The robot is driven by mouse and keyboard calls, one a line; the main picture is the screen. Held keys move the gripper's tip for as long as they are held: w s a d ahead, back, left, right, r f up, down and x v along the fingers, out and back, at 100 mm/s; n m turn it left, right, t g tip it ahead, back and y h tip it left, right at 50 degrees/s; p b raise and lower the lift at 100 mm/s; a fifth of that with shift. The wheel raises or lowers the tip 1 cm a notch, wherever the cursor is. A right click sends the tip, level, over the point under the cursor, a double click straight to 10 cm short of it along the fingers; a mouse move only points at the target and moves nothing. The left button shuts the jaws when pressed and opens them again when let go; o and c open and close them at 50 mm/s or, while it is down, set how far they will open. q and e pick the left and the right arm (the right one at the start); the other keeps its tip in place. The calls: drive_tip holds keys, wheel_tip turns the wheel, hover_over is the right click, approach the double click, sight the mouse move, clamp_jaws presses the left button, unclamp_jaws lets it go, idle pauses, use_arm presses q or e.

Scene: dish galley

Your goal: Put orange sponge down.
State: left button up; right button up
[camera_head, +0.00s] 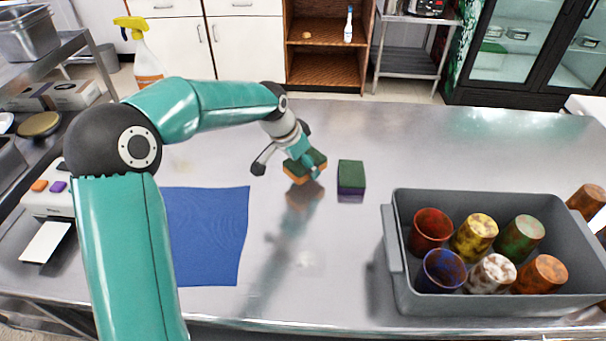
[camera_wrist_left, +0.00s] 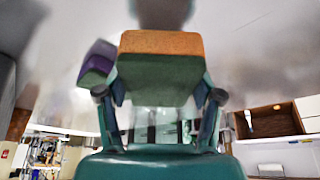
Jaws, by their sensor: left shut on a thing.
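The orange sponge (camera_head: 295,173), orange with a dark green layer, is held in my left gripper (camera_head: 305,166) over the middle of the steel counter. My left gripper is shut on it. A reflection shows below the sponge with a small gap, so it seems to be just above the counter. In the left wrist view the orange sponge (camera_wrist_left: 161,43) sits between the two fingers. A second sponge (camera_head: 351,177), dark green on top with a purple side, lies on the counter just right of it. My right gripper is not in view.
A blue cloth (camera_head: 207,235) lies to the left. A grey bin (camera_head: 393,255) with several coloured cups stands at the right. A brown cup (camera_head: 587,198) is at the right edge. A white box with coloured buttons (camera_head: 47,203) is at far left. The counter behind the sponges is clear.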

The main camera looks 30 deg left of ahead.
use_arm(q)
drive_tip(key=shift+f, duration=1.9)
drive_tip(key=shift+f, duration=0.25)
drive_tip(key=o, duration=1.1)
drive_tip(key=shift+r, duration=0.1)
drive_tip(key=shift+r, duration=0.45)
drive_tip(key=v, duration=1.1)
drive_tip(key=shift+s+r+b, duration=0.2)
drive_tip(key=shift+s+b, duration=0.05)
drive_tip(key=shift+b, duration=0.1)
